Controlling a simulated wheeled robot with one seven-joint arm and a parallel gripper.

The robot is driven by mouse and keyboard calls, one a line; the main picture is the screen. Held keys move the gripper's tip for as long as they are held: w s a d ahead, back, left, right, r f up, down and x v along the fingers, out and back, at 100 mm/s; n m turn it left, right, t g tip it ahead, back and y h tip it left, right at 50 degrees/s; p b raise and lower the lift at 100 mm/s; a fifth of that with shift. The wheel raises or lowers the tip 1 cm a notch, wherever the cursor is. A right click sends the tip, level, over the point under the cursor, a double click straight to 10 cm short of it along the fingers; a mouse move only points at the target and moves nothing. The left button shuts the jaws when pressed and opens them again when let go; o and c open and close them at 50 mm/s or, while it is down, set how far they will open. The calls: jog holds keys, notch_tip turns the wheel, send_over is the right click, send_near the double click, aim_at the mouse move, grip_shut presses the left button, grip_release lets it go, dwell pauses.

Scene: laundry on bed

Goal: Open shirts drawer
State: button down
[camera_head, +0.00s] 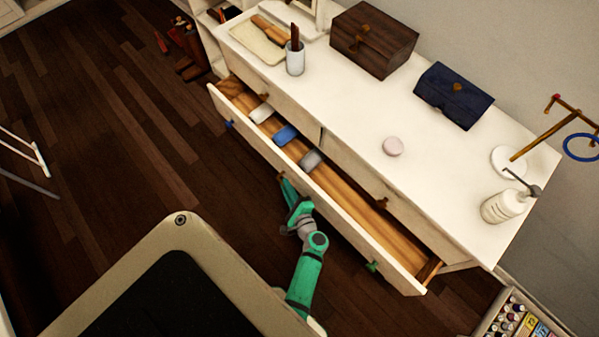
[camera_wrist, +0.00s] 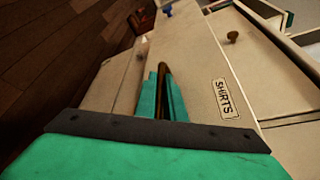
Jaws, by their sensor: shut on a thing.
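The white dresser (camera_head: 349,110) has one long drawer (camera_head: 340,222) pulled open in the head view, with a blue knob at its left and a green knob at its right. In the wrist view a SHIRTS label (camera_wrist: 224,98) sits on a pale drawer front, right of my fingers.
Folded white, blue (camera_head: 285,134) and grey cloths lie in the open drawer. A wooden box (camera_head: 373,40), dark blue box (camera_head: 453,94), cup (camera_head: 295,62) and bottle (camera_head: 503,206) stand on top. A box of small items (camera_head: 520,320) is at lower right.

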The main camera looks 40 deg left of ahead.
jog(key=s+a, duration=0.1)
jog(key=s, duration=1.1)
jog(key=c, duration=1.8)
grip_release()
jog(key=shift+c, duration=0.2)
jog(key=v, duration=1.1)
